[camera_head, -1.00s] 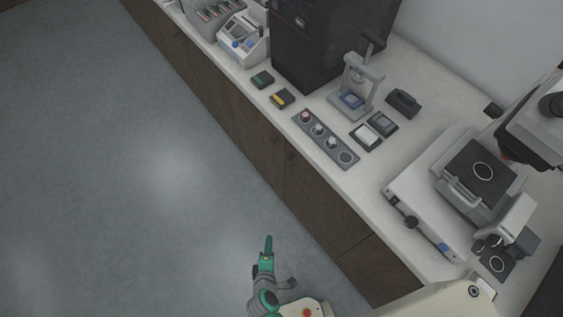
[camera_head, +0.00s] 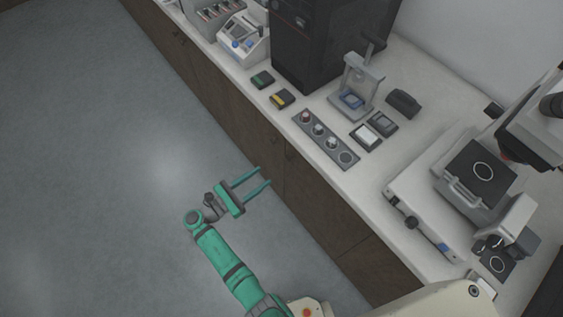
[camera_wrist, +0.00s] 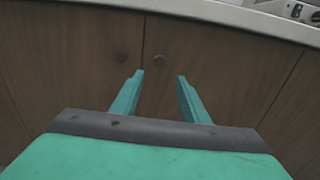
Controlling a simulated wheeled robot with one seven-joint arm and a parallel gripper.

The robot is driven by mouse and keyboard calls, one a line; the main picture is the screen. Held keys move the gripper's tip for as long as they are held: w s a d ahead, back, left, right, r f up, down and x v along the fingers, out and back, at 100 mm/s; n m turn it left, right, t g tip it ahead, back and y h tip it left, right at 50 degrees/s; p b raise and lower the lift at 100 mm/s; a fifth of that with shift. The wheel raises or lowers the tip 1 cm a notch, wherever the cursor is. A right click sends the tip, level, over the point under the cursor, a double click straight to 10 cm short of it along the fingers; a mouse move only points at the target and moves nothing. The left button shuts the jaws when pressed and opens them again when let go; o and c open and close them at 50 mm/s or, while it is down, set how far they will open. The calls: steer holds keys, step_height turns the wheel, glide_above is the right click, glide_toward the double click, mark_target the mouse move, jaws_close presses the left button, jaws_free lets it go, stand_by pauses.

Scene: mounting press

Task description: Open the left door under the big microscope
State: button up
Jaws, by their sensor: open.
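The big microscope (camera_head: 530,130) stands at the right of the counter, partly cut off by the frame. Under the counter are brown wooden cabinet doors. In the wrist view a left door (camera_wrist: 60,75) and a right door (camera_wrist: 225,75) meet at a vertical seam.
The white counter (camera_head: 420,80) overhangs the doors. It carries a sample strip (camera_head: 326,140), a small press (camera_head: 357,85), a black machine (camera_head: 315,40) and a white flat instrument (camera_head: 425,210). The grey floor (camera_head: 100,170) in front of the cabinets is clear.

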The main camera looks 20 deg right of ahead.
steer(key=x, duration=1)
steer(key=shift+d, duration=0.3)
steer(key=shift+w, duration=0.15)
jaws_close()
